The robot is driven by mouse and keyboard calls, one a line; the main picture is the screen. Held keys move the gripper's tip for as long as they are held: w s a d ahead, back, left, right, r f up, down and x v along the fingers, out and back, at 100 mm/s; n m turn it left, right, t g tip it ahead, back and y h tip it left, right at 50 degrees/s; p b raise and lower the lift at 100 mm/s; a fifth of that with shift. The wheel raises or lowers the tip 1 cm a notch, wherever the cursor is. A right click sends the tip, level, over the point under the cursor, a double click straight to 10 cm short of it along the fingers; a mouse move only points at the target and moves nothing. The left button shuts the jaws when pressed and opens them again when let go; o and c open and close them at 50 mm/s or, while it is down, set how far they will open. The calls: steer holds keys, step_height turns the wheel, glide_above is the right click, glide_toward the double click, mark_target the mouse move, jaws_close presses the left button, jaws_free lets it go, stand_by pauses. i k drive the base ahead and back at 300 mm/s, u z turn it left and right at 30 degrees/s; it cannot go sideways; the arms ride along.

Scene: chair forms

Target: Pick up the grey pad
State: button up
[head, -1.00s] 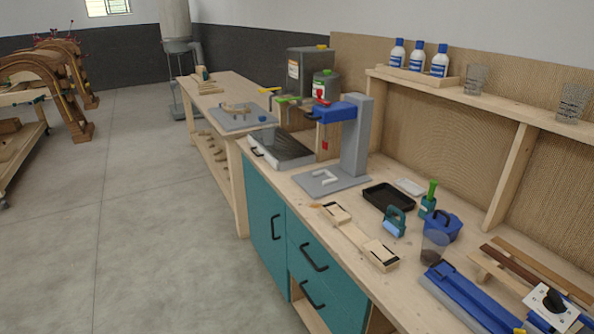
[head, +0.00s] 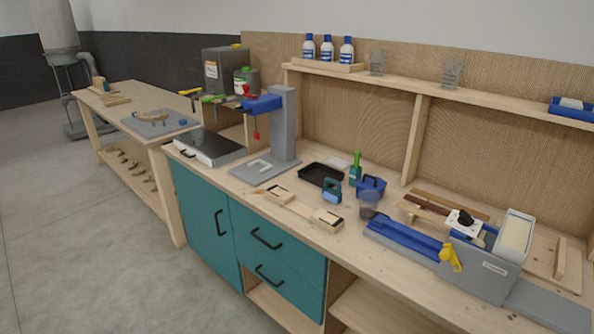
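I cannot tell for sure which thing is the grey pad. A small pale, whitish-grey flat piece (head: 338,162) lies on the bench behind the black tray (head: 320,177), partly hidden by it. A flat grey mat (head: 150,125) lies on the far table with a curved wooden part on it. A flat grey plate (head: 550,308) is at the right front of the bench, beside a grey box (head: 480,268). My gripper is not in view.
The wooden bench has teal drawers (head: 262,240) below. A grey press stand (head: 283,125) rises at its left part. Blue tools, a clear cup (head: 369,204) and wooden blocks stand mid-bench. A shelf with bottles is above. The grey floor at left is open.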

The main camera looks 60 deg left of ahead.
mark_target(569, 103)
steer(key=z, duration=0.6)
steer(key=i, duration=0.9)
steer(key=u, duration=3.15)
steer(key=i, duration=0.45)
steer(key=k, duration=0.45)
steer(key=z, duration=3.45)
steer(key=k, duration=0.4)
steer(key=u, duration=0.05)
